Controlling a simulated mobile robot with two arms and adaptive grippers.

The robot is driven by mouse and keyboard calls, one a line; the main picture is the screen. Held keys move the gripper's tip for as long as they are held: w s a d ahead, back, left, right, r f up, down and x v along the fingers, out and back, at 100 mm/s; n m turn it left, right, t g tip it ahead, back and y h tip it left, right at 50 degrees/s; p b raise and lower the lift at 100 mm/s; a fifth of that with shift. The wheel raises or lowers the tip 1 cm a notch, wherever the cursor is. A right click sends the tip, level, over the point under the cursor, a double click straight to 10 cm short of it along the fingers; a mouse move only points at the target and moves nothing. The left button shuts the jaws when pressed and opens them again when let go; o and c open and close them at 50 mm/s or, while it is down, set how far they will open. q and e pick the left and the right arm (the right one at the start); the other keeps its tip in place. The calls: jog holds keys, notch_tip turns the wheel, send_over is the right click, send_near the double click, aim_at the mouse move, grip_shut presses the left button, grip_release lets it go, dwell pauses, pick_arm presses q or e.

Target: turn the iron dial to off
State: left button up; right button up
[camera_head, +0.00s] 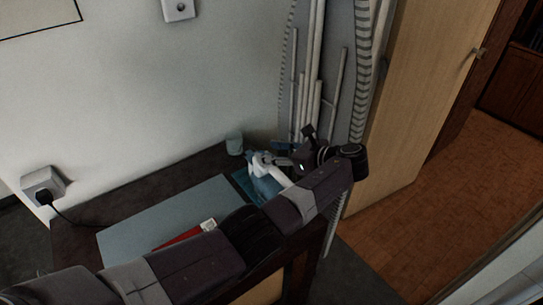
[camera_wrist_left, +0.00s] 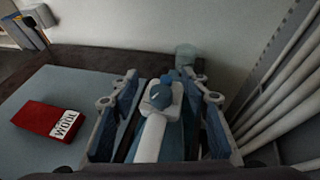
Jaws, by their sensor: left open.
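The iron (camera_head: 268,186) is white and blue and stands at the right end of the dark table, partly hidden by my left arm in the head view. In the left wrist view the iron (camera_wrist_left: 149,140) lies between my fingers, its white handle running toward the camera. A round grey-blue dial (camera_wrist_left: 160,96) shows on its white body. My left gripper (camera_wrist_left: 163,88) is open, with one finger on each side of the iron. In the head view the left gripper (camera_head: 266,159) is over the iron. I cannot tell whether the fingers touch it. My right gripper is not in view.
A grey-blue mat (camera_head: 165,221) covers much of the table. A red box labelled WOOL (camera_wrist_left: 48,124) lies on it. A bluish cup (camera_head: 234,144) stands by the wall. White pipes (camera_head: 312,70) rise close to the right. A plug (camera_head: 44,196) sits in a wall socket.

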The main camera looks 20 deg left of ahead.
pick_arm(q)
notch_tip(320, 180, up, 8)
jog(key=shift+f, duration=0.15)
dwell(0.5)
